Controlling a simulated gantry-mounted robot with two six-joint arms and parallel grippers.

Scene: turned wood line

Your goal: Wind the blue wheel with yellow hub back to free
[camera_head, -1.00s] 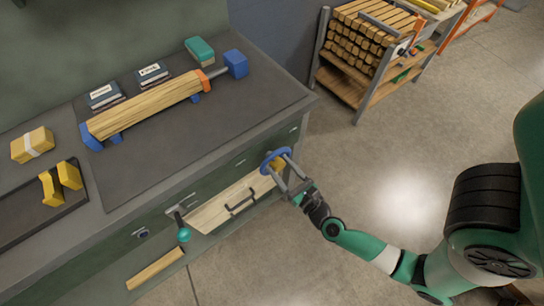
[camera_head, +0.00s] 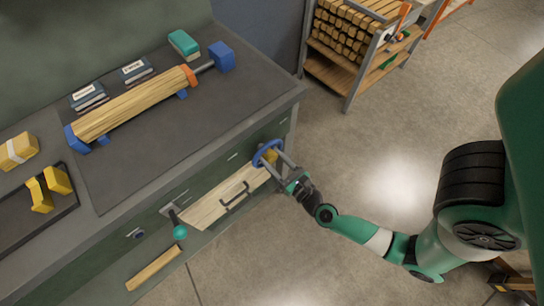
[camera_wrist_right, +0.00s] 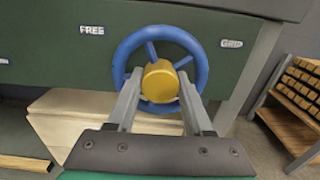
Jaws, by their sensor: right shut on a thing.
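The blue wheel (camera_head: 266,145) with a yellow hub (camera_wrist_right: 160,82) is mounted on the green bench front, near its right end. The wrist view shows its blue rim and spokes (camera_wrist_right: 122,62) up close. The word FREE (camera_wrist_right: 91,30) is printed left of the wheel and GRIP (camera_wrist_right: 231,43) right of it. My right gripper (camera_head: 276,161) is shut on the wheel, its two fingers on either side of the yellow hub. My left gripper is not in view.
On the bench a wooden bar (camera_head: 130,108) lies between blue and orange holders. A shelf of wood blocks (camera_head: 345,40) stands behind on the right; the floor is clear.

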